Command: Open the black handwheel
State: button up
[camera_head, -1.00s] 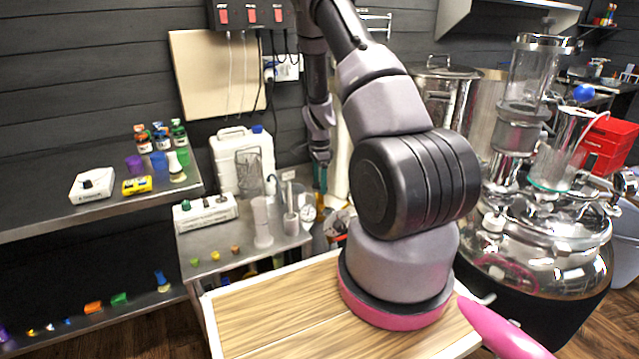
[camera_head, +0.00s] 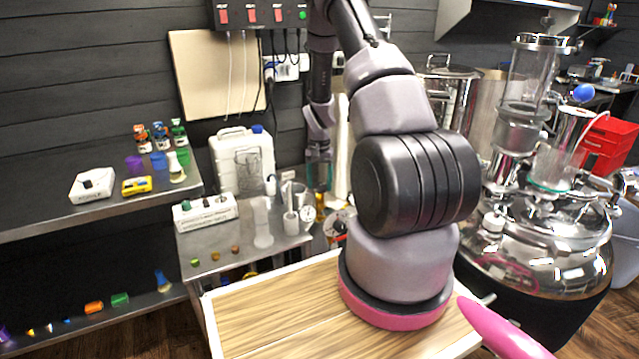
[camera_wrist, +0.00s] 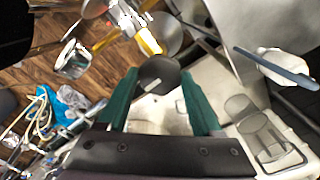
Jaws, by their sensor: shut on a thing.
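The black handwheel (camera_wrist: 158,72) shows in the wrist view as a dark round disc between the tips of my green fingers. My gripper (camera_wrist: 159,80) is shut on it, with one finger on each side. In the head view my gripper (camera_head: 319,176) points down above the back right of the metal bench, beside a white upright cylinder. The handwheel cannot be made out there.
A white canister (camera_head: 226,165), a white switch box (camera_head: 205,212) and glassware stand on the bench left of my gripper. A large shiny metal vessel (camera_head: 550,235) stands at the right. A metal cup (camera_wrist: 73,60) shows in the wrist view.

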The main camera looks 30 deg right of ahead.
aim_at(319, 185)
jog(key=n, duration=0.4)
jog(key=shift+n, duration=2.1)
jog(key=o, duration=1.3)
jog(key=shift+o, duration=0.2)
jog(key=shift+r, duration=0.1)
notch_tip(319, 185, up, 11)
jog(key=shift+f, duration=0.2)
